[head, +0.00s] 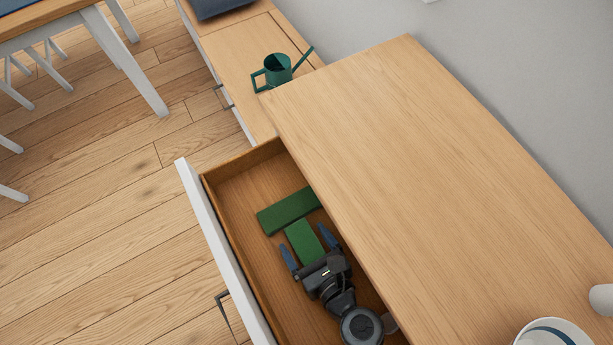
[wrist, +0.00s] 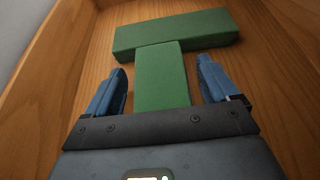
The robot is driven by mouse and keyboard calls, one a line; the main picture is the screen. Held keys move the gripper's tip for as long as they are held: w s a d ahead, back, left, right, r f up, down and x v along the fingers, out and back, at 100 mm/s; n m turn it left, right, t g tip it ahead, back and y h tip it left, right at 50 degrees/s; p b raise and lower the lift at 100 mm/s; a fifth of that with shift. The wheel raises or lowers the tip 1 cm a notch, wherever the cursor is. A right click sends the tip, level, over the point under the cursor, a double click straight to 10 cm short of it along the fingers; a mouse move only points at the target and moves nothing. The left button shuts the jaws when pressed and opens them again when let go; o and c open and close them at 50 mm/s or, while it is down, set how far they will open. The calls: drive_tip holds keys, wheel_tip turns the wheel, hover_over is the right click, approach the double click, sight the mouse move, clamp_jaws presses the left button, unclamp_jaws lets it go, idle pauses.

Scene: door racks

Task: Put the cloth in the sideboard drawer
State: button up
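The sideboard drawer (head: 240,202) is pulled open, with a wooden inside and a white front. Two flat green pieces lie in it, forming a T. The near green piece (head: 303,243) shows between my fingers in the wrist view (wrist: 160,80). The far green piece (head: 287,210) lies crosswise beyond it, also in the wrist view (wrist: 180,30).
The wooden sideboard top (head: 420,150) overhangs the drawer on the right. A green watering can (head: 278,70) stands on a lower cabinet behind. A white bowl (head: 550,333) sits at the bottom right. The drawer's left part is bare, and open floor lies to the left.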

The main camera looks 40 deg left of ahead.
drive_tip(key=shift+r, duration=0.2)
drive_tip(key=v, duration=1.2)
drive_tip(key=shift+s, duration=0.1)
